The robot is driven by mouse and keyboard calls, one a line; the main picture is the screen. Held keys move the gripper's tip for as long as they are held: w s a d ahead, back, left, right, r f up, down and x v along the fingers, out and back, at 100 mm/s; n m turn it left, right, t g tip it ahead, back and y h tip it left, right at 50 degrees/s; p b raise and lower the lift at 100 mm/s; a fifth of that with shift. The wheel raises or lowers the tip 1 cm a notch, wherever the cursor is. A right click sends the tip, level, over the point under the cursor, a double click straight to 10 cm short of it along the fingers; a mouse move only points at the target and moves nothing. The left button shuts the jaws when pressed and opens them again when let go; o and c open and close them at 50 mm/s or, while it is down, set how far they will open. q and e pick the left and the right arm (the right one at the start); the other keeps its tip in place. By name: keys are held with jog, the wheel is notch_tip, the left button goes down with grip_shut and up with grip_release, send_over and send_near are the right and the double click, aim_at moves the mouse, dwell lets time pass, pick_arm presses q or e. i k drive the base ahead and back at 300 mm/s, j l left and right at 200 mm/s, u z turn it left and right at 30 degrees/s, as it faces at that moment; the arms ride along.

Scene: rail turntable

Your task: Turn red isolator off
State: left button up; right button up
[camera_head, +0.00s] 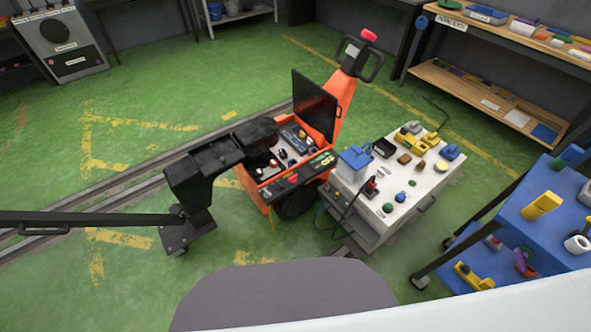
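An orange powered unit (337,113) with a raised black lid (314,101) stands mid-view. Its open box holds small controls and parts. A small red control (293,178) sits on the black front panel of the box, and another small red part (273,163) sits inside. A red knob (369,35) tops the unit's upright handle. I cannot tell which of these is the red isolator, nor its position, at this size. Neither of my grippers shows in the head view.
A black blocky arm (205,178) joins the unit's left side, with a long black bar (90,218) reaching left. A white cart (408,208) with small parts stands right of the unit; a blue cart (515,212) stands farther right. Green floor is clear at left and behind.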

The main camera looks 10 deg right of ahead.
aim_at(293, 179)
jog(key=i+l, duration=0.2)
jog(key=i, duration=0.2)
jog(key=i+l, duration=0.2)
jog(key=i, duration=0.2)
jog(key=k+j+z, duration=0.15)
jog(key=z, duration=0.2)
jog(key=k+j+z, duration=0.15)
jog(key=j+z, duration=0.2)
